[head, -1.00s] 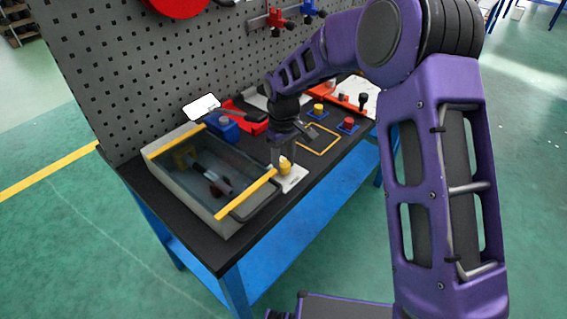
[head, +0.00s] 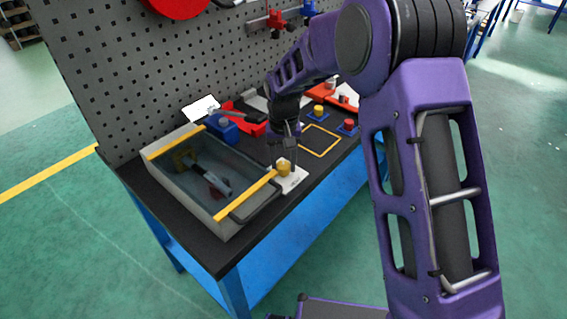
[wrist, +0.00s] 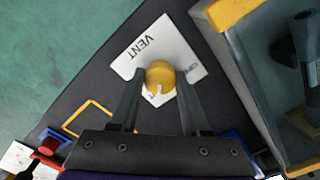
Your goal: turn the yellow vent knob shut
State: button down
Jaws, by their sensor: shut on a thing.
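The yellow vent knob (wrist: 160,76) sits on a white plate (wrist: 151,45) marked VENT. The knob has a pale pointer line, which points toward my gripper's palm in the wrist view. My gripper (wrist: 157,83) has one finger on each side of the knob and is shut on it. In the head view the knob (head: 284,169) and its plate (head: 295,180) are near the bench's front edge, with my gripper (head: 283,160) reaching down to it. The other plate lettering is partly hidden by a finger.
A grey, yellow-edged box (head: 222,229) with a dark handle stands left of the knob. Behind are a blue block (head: 222,126) and a red tray (head: 250,122). A yellow square outline (head: 330,150) and a red button (head: 348,124) lie to the right. A pegboard (head: 130,90) stands behind.

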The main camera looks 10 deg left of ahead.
aim_at(283, 164)
dwell(0.4)
jog(key=shift+c, duration=1.8)
grip_release()
notch_tip(283, 164, up, 18)
jog(key=p, duration=0.1)
jog(key=shift+f+p, duration=0.25)
jog(key=shift+p, duration=0.1)
